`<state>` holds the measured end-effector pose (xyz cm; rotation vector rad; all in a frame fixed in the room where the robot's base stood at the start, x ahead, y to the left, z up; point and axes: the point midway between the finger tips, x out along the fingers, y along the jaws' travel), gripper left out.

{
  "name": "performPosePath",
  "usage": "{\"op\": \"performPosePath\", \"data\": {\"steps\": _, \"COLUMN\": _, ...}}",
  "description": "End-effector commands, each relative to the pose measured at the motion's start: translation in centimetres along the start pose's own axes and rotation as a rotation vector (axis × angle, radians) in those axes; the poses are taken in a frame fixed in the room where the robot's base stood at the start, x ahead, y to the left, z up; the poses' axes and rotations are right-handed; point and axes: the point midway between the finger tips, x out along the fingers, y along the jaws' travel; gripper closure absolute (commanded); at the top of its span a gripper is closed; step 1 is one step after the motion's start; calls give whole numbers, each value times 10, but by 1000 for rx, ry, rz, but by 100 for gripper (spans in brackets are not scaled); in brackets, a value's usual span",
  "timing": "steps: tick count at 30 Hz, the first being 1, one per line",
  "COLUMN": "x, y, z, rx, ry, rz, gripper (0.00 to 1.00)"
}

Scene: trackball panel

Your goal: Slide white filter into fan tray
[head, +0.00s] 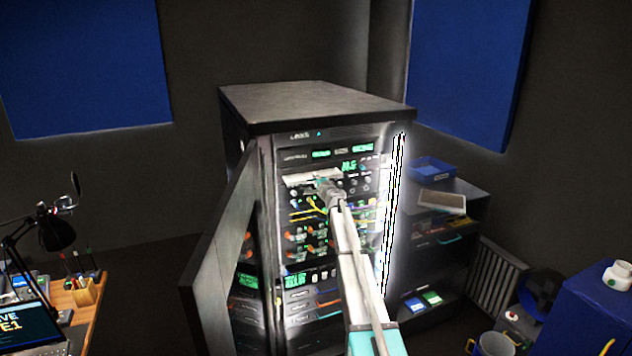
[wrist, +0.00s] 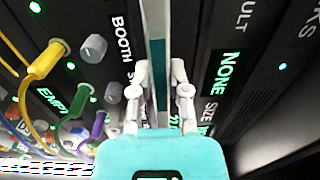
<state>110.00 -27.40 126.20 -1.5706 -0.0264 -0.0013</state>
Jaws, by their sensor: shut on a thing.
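My gripper (wrist: 161,72) is shut on a pale, thin, flat piece (wrist: 153,20), which looks like the white filter seen nearly edge-on. In the head view, my gripper (head: 328,188) is at the upper front of the rack, and the white filter (head: 305,179) shows as a pale strip to its left, level with the panel below the green displays. I cannot tell whether the filter is in a slot or only in front of the panel. The fan tray cannot be told apart; the filter and my gripper cover part of the panel.
The black rack (head: 318,104) has its door (head: 222,255) swung open on the left. Colored cables (wrist: 42,62) and grey knobs (wrist: 93,48) stand out close beside my gripper. A low shelf with a blue bin (head: 432,168) is at right, a desk (head: 83,315) at left.

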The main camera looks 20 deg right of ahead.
Motion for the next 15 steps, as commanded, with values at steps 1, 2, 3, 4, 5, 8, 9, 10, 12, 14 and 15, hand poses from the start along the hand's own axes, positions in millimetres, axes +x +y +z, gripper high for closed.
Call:
{"op": "performPosePath", "data": {"steps": 1, "x": 1, "y": 0, "z": 0, "rx": 0, "ry": 0, "rz": 0, "gripper": 100}}
{"op": "performPosePath", "data": {"steps": 2, "x": 2, "y": 0, "z": 0, "rx": 0, "ry": 0, "rz": 0, "gripper": 100}}
{"op": "performPosePath", "data": {"steps": 3, "x": 3, "y": 0, "z": 0, "rx": 0, "ry": 0, "rz": 0, "gripper": 100}}
{"op": "performPosePath", "data": {"steps": 4, "x": 3, "y": 0, "z": 0, "rx": 0, "ry": 0, "rz": 0, "gripper": 100}}
{"op": "performPosePath", "data": {"steps": 5, "x": 4, "y": 0, "z": 0, "rx": 0, "ry": 0, "rz": 0, "gripper": 100}}
{"op": "performPosePath", "data": {"steps": 8, "x": 6, "y": 0, "z": 0, "rx": 0, "ry": 0, "rz": 0, "gripper": 100}}
{"op": "performPosePath", "data": {"steps": 9, "x": 6, "y": 0, "z": 0, "rx": 0, "ry": 0, "rz": 0, "gripper": 100}}
{"op": "performPosePath", "data": {"steps": 10, "x": 7, "y": 0, "z": 0, "rx": 0, "ry": 0, "rz": 0, "gripper": 100}}
{"op": "performPosePath", "data": {"steps": 12, "x": 8, "y": 0, "z": 0, "rx": 0, "ry": 0, "rz": 0, "gripper": 100}}
{"op": "performPosePath", "data": {"steps": 14, "x": 9, "y": 0, "z": 0, "rx": 0, "ry": 0, "rz": 0, "gripper": 100}}
{"op": "performPosePath", "data": {"steps": 15, "x": 10, "y": 0, "z": 0, "rx": 0, "ry": 0, "rz": 0, "gripper": 100}}
